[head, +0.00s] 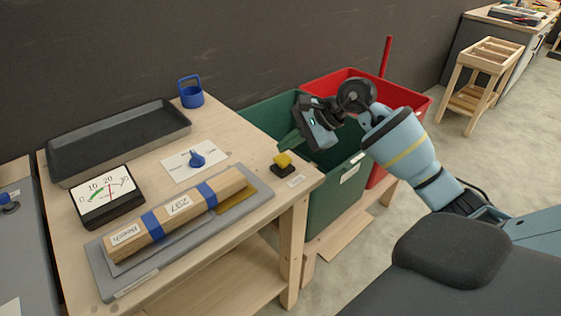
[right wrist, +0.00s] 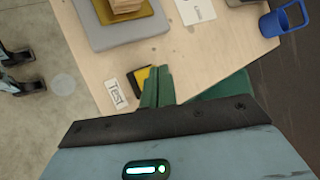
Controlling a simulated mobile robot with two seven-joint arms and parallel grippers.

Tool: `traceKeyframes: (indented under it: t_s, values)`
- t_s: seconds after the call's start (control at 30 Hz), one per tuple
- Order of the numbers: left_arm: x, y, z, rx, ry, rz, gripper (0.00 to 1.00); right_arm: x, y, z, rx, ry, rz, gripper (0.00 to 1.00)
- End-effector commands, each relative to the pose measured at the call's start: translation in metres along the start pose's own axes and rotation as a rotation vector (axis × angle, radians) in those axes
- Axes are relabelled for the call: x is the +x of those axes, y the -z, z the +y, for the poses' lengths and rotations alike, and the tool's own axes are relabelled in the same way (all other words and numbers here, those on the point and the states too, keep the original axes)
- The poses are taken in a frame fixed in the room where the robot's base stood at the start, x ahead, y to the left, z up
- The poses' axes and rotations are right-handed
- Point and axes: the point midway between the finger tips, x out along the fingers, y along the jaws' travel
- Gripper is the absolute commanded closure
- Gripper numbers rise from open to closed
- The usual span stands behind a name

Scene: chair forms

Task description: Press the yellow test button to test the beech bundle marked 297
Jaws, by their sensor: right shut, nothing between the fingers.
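The yellow test button (head: 283,159) sits on a black base near the right edge of the workbench, by a small label. It also shows in the right wrist view (right wrist: 140,77), partly hidden behind my fingers. My right gripper (head: 285,143) is shut and empty, its green fingertips close to the button; I cannot tell whether they touch it. The right wrist view shows the fingers (right wrist: 158,72) side by side. The beech bundle (head: 178,212), marked Beech and 297 and bound with blue bands, lies on a grey test plate (head: 258,195). My left gripper is not in view.
A gauge (head: 106,196), a card with a blue knob (head: 197,160), a dark tray (head: 120,137) and a blue mug-like holder (head: 191,94) share the bench. Green (head: 335,196) and red (head: 421,104) bins stand right of it. A wooden stand (head: 486,75) is farther off.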

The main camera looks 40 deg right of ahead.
Motion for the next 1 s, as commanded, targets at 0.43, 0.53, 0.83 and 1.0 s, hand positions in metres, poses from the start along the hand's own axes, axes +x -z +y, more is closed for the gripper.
traceKeyframes:
  t_s: [0.43,0.53,0.83,1.0]
  values:
    - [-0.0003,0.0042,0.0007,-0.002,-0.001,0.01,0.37,0.0008,0.0007,0.0005,-0.001,0.002,0.0,1.0]
    - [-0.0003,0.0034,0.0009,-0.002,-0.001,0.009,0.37,0.0009,0.0007,0.0006,-0.001,0.002,0.0,1.0]
    - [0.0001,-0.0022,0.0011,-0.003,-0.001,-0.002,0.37,0.001,0.0008,0.0007,-0.001,0.001,0.0,1.0]
    - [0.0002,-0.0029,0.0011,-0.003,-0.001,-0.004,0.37,0.001,0.0008,0.0007,-0.001,0.001,0.0,1.0]
